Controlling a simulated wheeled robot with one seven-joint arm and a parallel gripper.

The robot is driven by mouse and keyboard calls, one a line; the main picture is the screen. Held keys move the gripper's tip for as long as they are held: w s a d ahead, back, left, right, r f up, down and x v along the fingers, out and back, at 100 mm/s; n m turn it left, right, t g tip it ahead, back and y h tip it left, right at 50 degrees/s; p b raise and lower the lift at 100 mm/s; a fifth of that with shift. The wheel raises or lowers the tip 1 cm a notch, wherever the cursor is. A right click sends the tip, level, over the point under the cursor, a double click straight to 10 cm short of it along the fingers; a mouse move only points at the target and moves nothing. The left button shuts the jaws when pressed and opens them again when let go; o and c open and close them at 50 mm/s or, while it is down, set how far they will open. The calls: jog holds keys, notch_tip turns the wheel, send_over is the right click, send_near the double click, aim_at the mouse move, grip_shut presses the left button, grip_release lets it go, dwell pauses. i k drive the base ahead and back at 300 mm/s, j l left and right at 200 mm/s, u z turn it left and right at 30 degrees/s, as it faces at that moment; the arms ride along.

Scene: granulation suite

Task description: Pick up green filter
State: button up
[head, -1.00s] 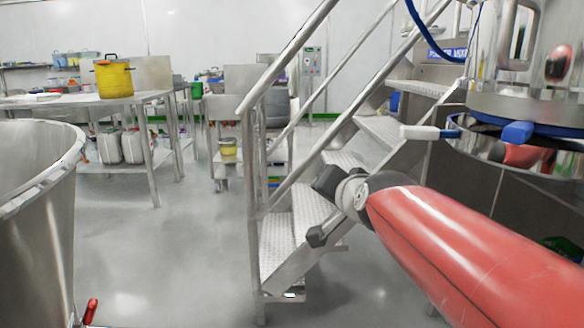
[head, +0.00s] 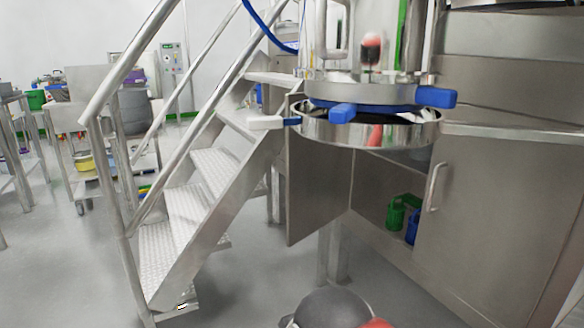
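A small green item (head: 396,215), shaped like a cup or canister, stands inside the open steel cabinet, right of centre. It may be the green filter, but it is too small to be sure. A blue item (head: 412,226) stands close to its right, partly hidden by the cabinet door. A green upright strip (head: 401,36) also shows behind the machine at the top. My gripper is out of view; only a dark rounded joint and a bit of red of my arm show at the bottom edge, well below the cabinet.
An open cabinet door (head: 318,190) hangs left of the opening; another door (head: 500,220) with a handle is on the right. A round steel vessel (head: 365,128) with blue clamps juts out above. Metal stairs (head: 195,200) with railings stand left. The floor (head: 240,285) before the cabinet is clear.

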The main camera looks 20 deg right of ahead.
aim_at(396, 210)
jog(key=i+z, duration=0.1)
jog(key=z, duration=0.4)
jog(key=j+z, duration=0.15)
jog(key=z, duration=0.35)
jog(key=i+j+z, duration=0.1)
jog(key=z, duration=0.4)
jog(key=i+j+z, duration=0.2)
jog(key=j+z, duration=0.25)
jog(key=j, duration=0.6)
jog(key=j+z, duration=0.45)
jog(key=j, duration=1.4)
